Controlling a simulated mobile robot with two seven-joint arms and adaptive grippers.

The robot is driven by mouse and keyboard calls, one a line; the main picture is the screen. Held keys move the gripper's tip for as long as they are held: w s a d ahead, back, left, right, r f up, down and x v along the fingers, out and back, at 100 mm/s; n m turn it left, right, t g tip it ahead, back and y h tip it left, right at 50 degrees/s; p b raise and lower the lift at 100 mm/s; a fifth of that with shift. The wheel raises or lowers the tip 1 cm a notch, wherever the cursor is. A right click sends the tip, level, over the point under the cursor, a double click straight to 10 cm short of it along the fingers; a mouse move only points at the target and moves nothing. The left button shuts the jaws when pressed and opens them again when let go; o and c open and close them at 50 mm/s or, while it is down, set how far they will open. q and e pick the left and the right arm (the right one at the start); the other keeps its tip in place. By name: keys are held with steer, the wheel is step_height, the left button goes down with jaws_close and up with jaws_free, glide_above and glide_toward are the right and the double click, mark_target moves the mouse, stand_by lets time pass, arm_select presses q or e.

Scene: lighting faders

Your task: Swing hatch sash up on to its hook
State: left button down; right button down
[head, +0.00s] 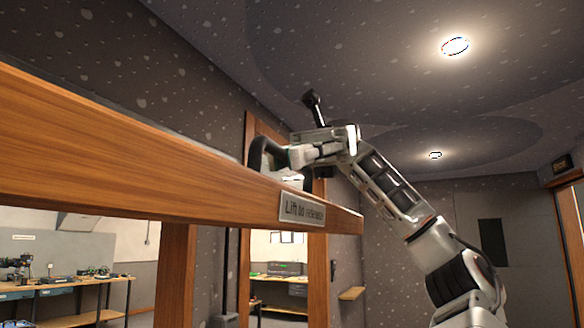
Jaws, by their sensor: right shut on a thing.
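A long wooden rail (120,160), which looks like part of the hatch sash, runs from the left edge to mid-picture, close to me. A metal plate (301,208) on its face reads "Lift to release". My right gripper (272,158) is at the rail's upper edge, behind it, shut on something. A black curved part shows at its tips; I cannot tell if this is a handle or a finger. A black stalk with a blocky end (312,103) rises just above the gripper; it may be the hook, but I cannot be sure. My left gripper is out of view.
Wooden posts (176,275) stand below the rail, with openings between them. Beyond are workbenches (70,290) with tools. A small wooden shelf (351,293) is on the dark wall. Ceiling lamps (455,46) are above, with free room right of my arm.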

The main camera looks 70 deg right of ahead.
steer(key=shift+r, duration=0.1)
stand_by(0.3)
steer(key=c, duration=2.1)
jaws_free()
steer(key=shift+w, duration=0.1)
steer(key=shift+c, duration=0.2)
steer(key=shift+v, duration=3.75)
